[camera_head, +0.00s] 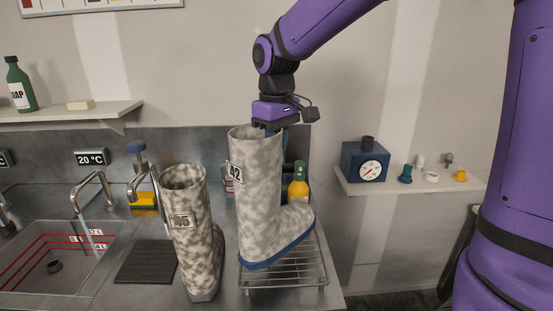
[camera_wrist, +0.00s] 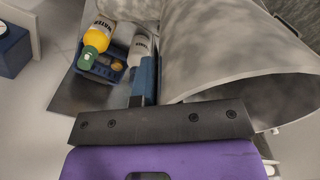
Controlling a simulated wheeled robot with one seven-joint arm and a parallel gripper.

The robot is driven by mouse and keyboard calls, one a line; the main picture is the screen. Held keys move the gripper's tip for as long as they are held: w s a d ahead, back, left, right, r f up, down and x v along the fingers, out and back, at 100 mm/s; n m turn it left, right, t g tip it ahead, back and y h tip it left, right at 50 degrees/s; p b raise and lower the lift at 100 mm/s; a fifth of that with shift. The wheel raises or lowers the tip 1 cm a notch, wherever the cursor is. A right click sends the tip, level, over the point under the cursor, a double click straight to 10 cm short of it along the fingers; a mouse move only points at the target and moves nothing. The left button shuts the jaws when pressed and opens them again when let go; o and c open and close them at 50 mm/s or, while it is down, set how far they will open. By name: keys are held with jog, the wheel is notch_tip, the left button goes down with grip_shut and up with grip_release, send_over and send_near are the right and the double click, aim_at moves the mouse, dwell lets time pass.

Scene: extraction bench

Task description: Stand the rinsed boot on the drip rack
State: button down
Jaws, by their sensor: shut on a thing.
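A tall mottled grey-white boot (camera_head: 261,195) with a blue sole and a tag reading 42 is upright over the wire drip rack (camera_head: 290,284), toe to the right. My gripper (camera_head: 274,130) is shut on the right side of its top rim. In the wrist view, the boot (camera_wrist: 215,45) opens to the right of a blue finger of my gripper (camera_wrist: 158,82); the other finger is hidden. The sole covers part of the rack; I cannot tell whether it touches the wires or is slightly above them.
Another mottled boot (camera_head: 191,240), browner, stands on the counter just left of the rack. A dark ribbed mat (camera_head: 146,262) and a sink (camera_head: 50,270) lie further left. A blue caddy (camera_wrist: 107,66) with bottles stands behind the held boot. A shelf with a dial timer (camera_head: 365,162) is at right.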

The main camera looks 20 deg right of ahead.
aim_at(281, 187)
jog(key=shift+f, duration=1.75)
jog(key=c, duration=1.3)
grip_release()
jog(key=shift+f, duration=0.15)
